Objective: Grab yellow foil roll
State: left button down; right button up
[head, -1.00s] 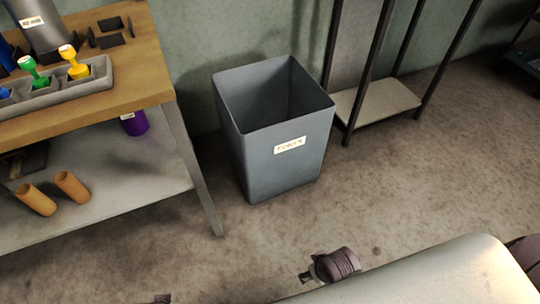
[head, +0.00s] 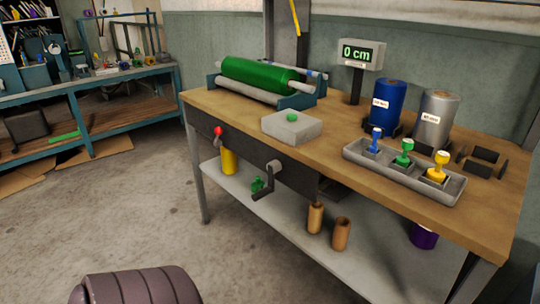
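A yellow cylinder (head: 229,160), which looks like the yellow foil roll, stands on the grey lower shelf under the wooden workbench, near the bench's left end. Its top is partly hidden by the bench front. A red-knobbed lever is just above and left of it. Neither of my grippers shows in the head view; only a dark ribbed part of mine is at the bottom left, well apart from the cylinder.
The bench (head: 330,140) carries a machine with a green roll (head: 262,76), blue (head: 387,105) and silver (head: 435,120) rolls, and a stamp tray (head: 400,172). A crank (head: 266,182) hangs in front. Brown tubes (head: 315,217) and a purple roll (head: 424,235) are below.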

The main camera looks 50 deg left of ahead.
aim_at(228, 160)
jog(key=u, duration=2.05)
